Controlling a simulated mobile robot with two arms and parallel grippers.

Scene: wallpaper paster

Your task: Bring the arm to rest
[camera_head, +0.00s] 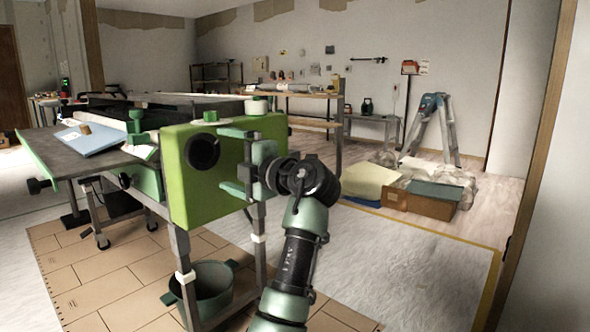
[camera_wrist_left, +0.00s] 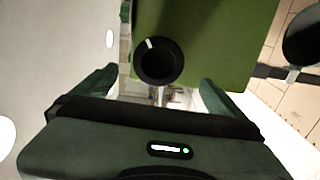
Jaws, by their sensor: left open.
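My left arm (camera_head: 297,235) reaches up from the bottom of the head view. Its gripper (camera_head: 236,161) is beside the right part of the green machine housing (camera_head: 185,185). The jaws are open, with one finger above the other in the head view and nothing seen between them. In the left wrist view, the two fingers (camera_wrist_left: 157,88) are spread apart below a black knob (camera_wrist_left: 158,62) with a white mark, on the green face (camera_wrist_left: 215,40). The head view also shows this knob (camera_head: 202,151), left of the gripper. I cannot tell whether a finger touches the housing. My right gripper is not seen.
A dark table top (camera_head: 75,155) with a blue sheet (camera_head: 90,138) extends left of the housing. A green bucket (camera_head: 212,285) stands below. A cardboard box (camera_head: 420,200) and a stepladder (camera_head: 445,130) are at the right. The pale floor (camera_head: 400,265) right of my arm is clear.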

